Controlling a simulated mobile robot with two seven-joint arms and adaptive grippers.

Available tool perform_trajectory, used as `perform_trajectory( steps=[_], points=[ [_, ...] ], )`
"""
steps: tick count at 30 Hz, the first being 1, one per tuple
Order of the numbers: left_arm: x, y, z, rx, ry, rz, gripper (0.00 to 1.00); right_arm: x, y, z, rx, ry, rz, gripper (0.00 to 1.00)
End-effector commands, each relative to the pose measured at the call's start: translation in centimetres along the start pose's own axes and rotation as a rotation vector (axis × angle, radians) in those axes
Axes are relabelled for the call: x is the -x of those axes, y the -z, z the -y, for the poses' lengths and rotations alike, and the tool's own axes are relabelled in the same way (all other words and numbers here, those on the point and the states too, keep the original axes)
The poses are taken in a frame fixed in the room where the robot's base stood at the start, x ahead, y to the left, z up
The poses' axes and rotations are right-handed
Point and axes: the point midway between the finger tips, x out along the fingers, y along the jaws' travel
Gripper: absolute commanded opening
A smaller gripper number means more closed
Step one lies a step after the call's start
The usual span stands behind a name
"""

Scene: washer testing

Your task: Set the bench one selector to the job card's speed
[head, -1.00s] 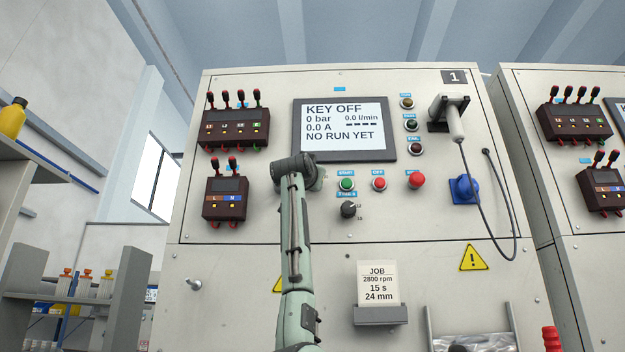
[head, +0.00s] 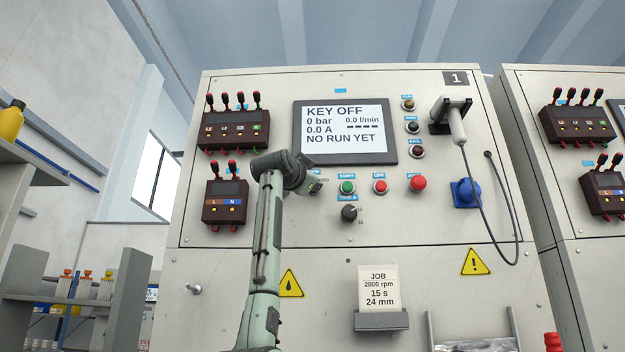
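Bench one is the pale panel (head: 225,262) with the "1" plate. A dark selector knob (head: 349,213) sits below the start button, under a small blue label that seems to read TIME S. No selector labelled for speed can be made out; my arm covers part of the panel left of this knob. The job card (head: 378,286) reads 2800 rpm, 15 s, 24 mm. My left arm rises in front of the panel, its wrist below the display's left corner. My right gripper is out of view.
The display (head: 346,131) reads KEY OFF and NO RUN YET. The start button (head: 347,187), off button (head: 380,187) and red stop button (head: 418,183) form a row. A grey cable hangs at right, by a blue socket (head: 465,193). Lever blocks (head: 225,201) stand left.

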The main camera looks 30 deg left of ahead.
Motion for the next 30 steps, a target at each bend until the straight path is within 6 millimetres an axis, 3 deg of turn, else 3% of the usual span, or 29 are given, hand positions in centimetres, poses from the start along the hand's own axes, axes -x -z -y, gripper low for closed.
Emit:
perform_trajectory(
  steps=[20, 21, 26, 30],
  points=[
    [0.02, 0.1, 0.16, -0.079, -0.029, -0.003, 0.0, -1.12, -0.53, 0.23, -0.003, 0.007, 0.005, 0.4],
    [0.02, 0.1, 0.17, -0.079, -0.029, -0.002, 0.12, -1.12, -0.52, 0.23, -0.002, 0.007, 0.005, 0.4],
    [0.01, 0.08, 0.13, -0.079, -0.029, -0.002, 0.32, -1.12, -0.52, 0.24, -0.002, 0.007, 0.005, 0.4],
    [0.01, 0.06, 0.1, -0.078, -0.03, -0.001, 0.32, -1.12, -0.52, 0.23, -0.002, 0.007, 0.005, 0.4]
  ],
)
